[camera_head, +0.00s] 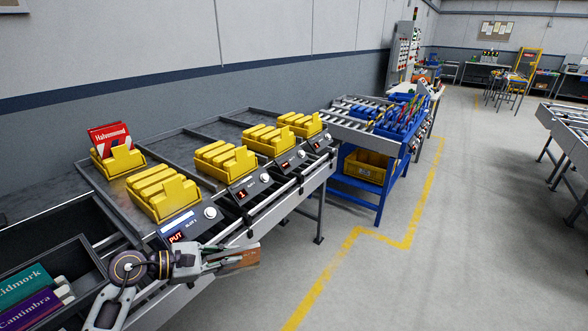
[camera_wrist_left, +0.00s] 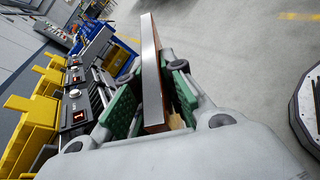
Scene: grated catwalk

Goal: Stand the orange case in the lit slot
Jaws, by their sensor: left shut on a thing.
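My left gripper (camera_head: 214,264) is shut on the orange case (camera_head: 240,258), which looks brownish orange in the head view. In the left wrist view the case (camera_wrist_left: 152,75) sits edge-on between the green finger pads, its pale spine facing the camera. The gripper holds it out over the front side of the bench, clear of the racks. The nearest yellow slotted rack (camera_head: 163,193) has a display (camera_head: 176,237) reading PUT in red below it, beside a pale lit strip. No case shows in that rack. My right gripper is not in view.
A red case (camera_head: 110,138) stands in a yellow holder at the back left. Several more yellow racks (camera_head: 224,160) with displays line the bench to the right. A dark bin (camera_head: 75,250) at lower left holds teal and purple cases. The floor to the right is open.

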